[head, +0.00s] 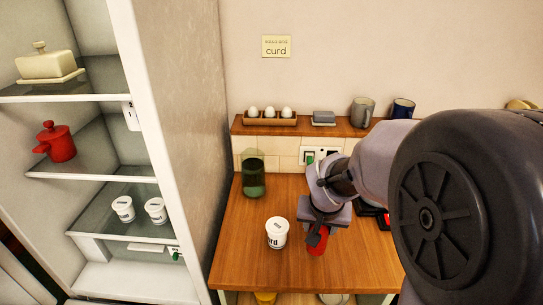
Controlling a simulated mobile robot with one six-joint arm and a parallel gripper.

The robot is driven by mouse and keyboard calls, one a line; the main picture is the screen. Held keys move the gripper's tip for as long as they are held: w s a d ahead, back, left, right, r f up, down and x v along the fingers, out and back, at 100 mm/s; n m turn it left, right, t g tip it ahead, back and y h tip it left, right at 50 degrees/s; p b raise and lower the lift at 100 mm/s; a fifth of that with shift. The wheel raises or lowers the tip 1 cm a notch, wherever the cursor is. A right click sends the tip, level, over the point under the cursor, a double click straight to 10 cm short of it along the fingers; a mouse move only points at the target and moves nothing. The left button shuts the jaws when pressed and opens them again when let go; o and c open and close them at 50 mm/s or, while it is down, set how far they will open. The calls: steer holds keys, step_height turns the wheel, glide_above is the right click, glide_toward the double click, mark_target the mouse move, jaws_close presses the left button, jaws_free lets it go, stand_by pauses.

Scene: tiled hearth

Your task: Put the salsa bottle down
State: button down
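My gripper (317,232) points down over the right-middle of the wooden table (245,265). A red thing (319,243), which looks like the salsa bottle, is at its fingers. A dark finger lies across its left side, and the gripper body hides its upper part. I cannot tell whether the fingers grip it or whether its base touches the table. A white curd tub (277,233) stands on the table just left of it, a small gap away.
A green glass jar (253,178) stands at the table's back left. The back ledge (343,129) holds an egg tray (268,121), a grey butter dish (323,117) and mugs (362,112). An open fridge (150,145) stands left. The table's front left is clear.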

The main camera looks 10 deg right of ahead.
steer(key=w+d+f+b, duration=0.1)
steer(key=w+d+f, duration=0.1)
steer(key=w+d+f+b, duration=0.2)
steer(key=d, duration=0.1)
steer(key=shift+f, duration=0.25)
steer(key=shift+r, duration=0.2)
steer(key=shift+f, duration=0.2)
steer(key=c, duration=0.7)
jaws_free()
